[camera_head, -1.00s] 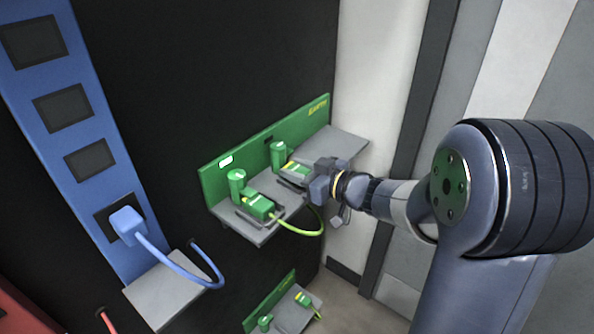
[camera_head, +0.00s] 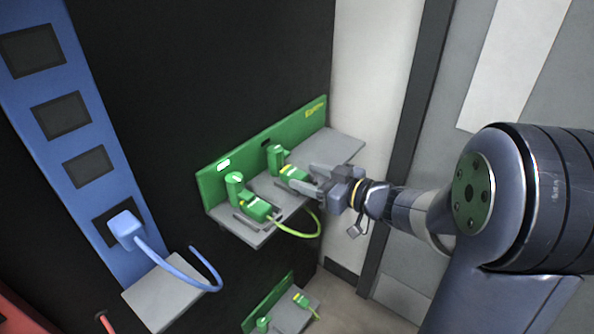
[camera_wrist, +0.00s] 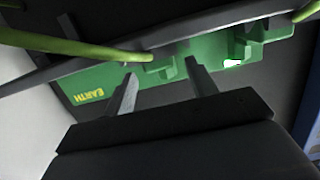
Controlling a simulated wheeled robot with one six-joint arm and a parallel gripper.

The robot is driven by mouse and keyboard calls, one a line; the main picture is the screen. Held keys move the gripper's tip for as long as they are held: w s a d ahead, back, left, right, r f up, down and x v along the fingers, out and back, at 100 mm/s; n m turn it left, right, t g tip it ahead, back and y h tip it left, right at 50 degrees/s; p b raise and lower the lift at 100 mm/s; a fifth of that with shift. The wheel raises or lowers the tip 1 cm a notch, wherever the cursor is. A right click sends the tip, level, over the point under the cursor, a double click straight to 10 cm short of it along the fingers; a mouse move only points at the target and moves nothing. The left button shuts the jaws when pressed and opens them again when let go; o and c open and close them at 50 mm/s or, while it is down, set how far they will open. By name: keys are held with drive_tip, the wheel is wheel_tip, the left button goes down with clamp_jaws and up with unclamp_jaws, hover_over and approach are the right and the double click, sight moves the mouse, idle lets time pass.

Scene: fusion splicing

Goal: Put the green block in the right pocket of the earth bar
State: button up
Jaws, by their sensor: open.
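The earth bar has a green back plate (camera_head: 318,112) with yellow lettering above a grey shelf (camera_head: 340,147); the wrist view shows its plate (camera_wrist: 110,78) upside down. A green block with a yellow band (camera_head: 293,173) sits in front of the right green post (camera_head: 276,156), in the right pocket area. Whether it is fully seated I cannot tell. Another green block (camera_head: 258,209) with a yellow-green cable sits by the left post (camera_head: 235,187). My gripper (camera_head: 308,180) is open, its fingertips close to the right block; contact is unclear. The wrist view shows the fingers apart (camera_wrist: 160,75).
A yellow-green cable (camera_head: 300,235) loops below the shelf. A white indicator (camera_head: 223,165) glows on the left of the plate. A blue panel (camera_head: 75,130) with a blue plug (camera_head: 126,226) stands left. A second, smaller green bar (camera_head: 268,298) is lower down.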

drive_tip(key=v, duration=0.7)
drive_tip(key=shift+p, duration=0.45)
drive_tip(key=shift+s+d, duration=0.1)
idle(0.8)
